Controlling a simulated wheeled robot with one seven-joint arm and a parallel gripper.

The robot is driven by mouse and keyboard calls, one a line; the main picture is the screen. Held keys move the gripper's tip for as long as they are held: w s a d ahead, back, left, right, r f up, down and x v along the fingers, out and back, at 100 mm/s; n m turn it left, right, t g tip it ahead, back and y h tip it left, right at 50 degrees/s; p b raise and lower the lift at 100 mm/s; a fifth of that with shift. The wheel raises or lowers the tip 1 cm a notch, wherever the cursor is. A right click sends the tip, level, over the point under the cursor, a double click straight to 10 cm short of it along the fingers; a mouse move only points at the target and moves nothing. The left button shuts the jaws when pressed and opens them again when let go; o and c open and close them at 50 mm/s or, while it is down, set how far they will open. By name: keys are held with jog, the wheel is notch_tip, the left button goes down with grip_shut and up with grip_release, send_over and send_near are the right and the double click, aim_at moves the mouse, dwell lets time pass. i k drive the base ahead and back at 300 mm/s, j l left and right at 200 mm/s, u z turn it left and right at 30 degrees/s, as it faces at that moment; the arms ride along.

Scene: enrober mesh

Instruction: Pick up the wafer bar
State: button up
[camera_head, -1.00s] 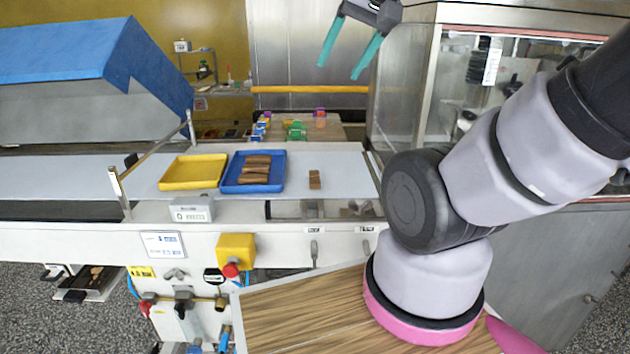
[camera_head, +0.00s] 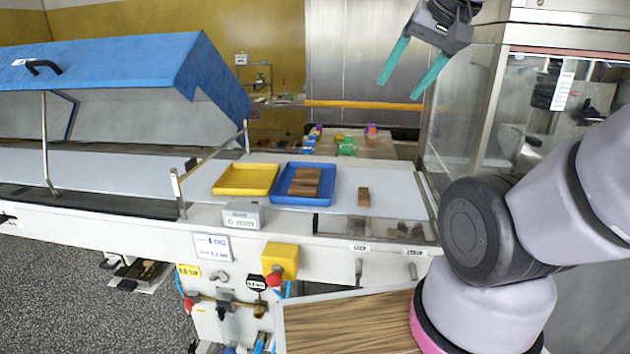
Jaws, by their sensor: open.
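A small brown bar (camera_head: 364,196), which looks like the wafer bar, lies alone on the white belt near its right end. Several similar brown bars (camera_head: 305,181) lie stacked in the blue tray (camera_head: 330,193) to its left. My gripper (camera_head: 412,88) has two teal fingers spread apart with nothing between them. It hangs high up, above and to the right of the lone bar in the picture, well apart from it.
An empty-looking yellow tray (camera_head: 246,180) sits left of the blue tray. A grey display box (camera_head: 242,215) stands at the belt's front edge. A blue raised hood (camera_head: 130,65) covers the left. A glass-sided cabinet (camera_head: 475,110) stands at the right.

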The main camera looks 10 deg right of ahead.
aim_at(364, 200)
jog(key=j+z, duration=0.15)
jog(key=z, duration=0.35)
jog(key=j+z, duration=0.15)
jog(key=z, duration=0.35)
jog(key=j+z, duration=0.15)
jog(key=z, duration=0.35)
jog(key=k+j+z, duration=0.3)
jog(key=j, duration=0.25)
jog(key=k+j+z, duration=0.25)
jog(key=j, duration=0.25)
jog(key=k+j+z, duration=0.3)
jog(key=j, duration=0.15)
jog(key=k+j, duration=0.45)
